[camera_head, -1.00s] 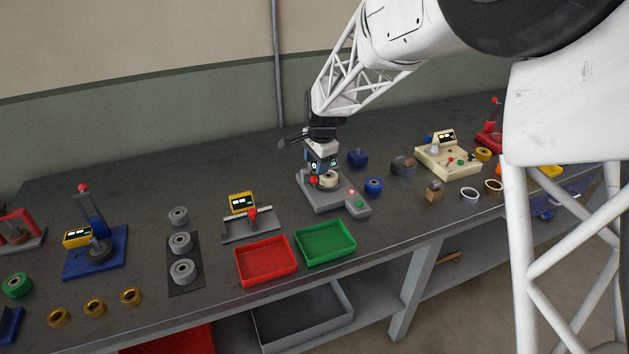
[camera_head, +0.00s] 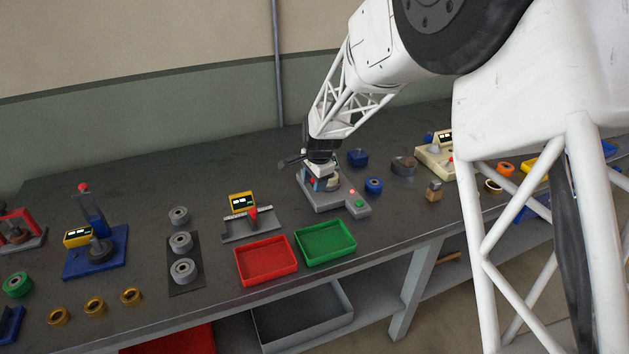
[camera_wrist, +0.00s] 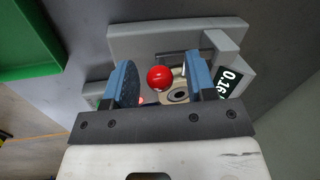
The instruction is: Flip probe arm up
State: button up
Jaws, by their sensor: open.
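The grey gauge station (camera_head: 352,209) stands on the bench behind the green tray, with a red and a green light at its right end. My gripper (camera_head: 323,183) is down over it and hides most of its upper part. In the wrist view my open gripper (camera_wrist: 160,70) has its two blue fingers either side of a red ball (camera_wrist: 160,77), which looks like the knob of the probe arm. The arm itself is mostly hidden. A display (camera_wrist: 235,78) reading about 0.16 is at the right.
A green tray (camera_head: 325,261) and a red tray (camera_head: 266,281) lie in front of the station. A blue ring (camera_head: 374,185) and a blue block (camera_head: 357,157) sit close to its right. A yellow-display gauge (camera_head: 242,202) stands to the left.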

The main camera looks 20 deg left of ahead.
jog(key=shift+f, duration=0.2)
grip_shut()
dwell(0.3)
